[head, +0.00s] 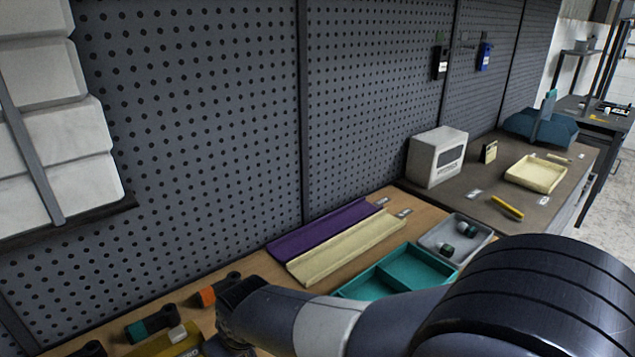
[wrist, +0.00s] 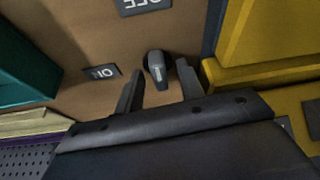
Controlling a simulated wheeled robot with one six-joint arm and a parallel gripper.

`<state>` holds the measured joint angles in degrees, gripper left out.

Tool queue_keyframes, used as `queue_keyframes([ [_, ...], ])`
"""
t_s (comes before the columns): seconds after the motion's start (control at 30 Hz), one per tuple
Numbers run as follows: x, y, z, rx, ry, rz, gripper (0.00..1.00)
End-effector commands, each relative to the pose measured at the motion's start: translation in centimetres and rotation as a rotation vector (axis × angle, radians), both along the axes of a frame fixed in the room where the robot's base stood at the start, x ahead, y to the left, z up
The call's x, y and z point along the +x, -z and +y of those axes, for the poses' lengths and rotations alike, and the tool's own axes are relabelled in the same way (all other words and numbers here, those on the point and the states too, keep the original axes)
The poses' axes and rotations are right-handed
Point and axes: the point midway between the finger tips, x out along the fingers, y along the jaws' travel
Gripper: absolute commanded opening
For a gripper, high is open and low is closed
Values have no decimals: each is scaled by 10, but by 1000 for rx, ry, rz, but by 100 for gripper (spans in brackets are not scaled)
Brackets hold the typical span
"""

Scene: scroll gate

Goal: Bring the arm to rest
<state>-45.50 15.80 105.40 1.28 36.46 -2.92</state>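My arm reaches in from the lower right of the head view, with its wrist end (head: 240,312) low over the wooden bench at the lower left. The fingers are hidden or too dark to make out there. In the wrist view my gripper (wrist: 158,78) has its two dark fingers apart. A small dark knob-like piece with a grey face (wrist: 156,68) shows between and just beyond the fingertips. I cannot tell whether a finger touches it. An ON label (wrist: 102,72) and an OFF label (wrist: 145,5) lie on the brown surface near it.
In the wrist view a teal box (wrist: 22,72) is left and a yellow tray (wrist: 265,68) is close on the right. In the head view, orange (head: 206,296) and green (head: 137,331) handles, purple (head: 320,235) and cream (head: 345,246) channels and a teal tray (head: 410,264) crowd the bench. A pegboard (head: 200,120) stands behind.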

Motion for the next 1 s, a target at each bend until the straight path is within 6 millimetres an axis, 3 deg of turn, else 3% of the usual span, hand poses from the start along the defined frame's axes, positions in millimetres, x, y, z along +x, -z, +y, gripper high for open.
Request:
queue_keyframes([
  [0.63,0,-2,0,1,0,-1,36],
  [1.0,-15,-60,-16,7,13,-6,36],
])
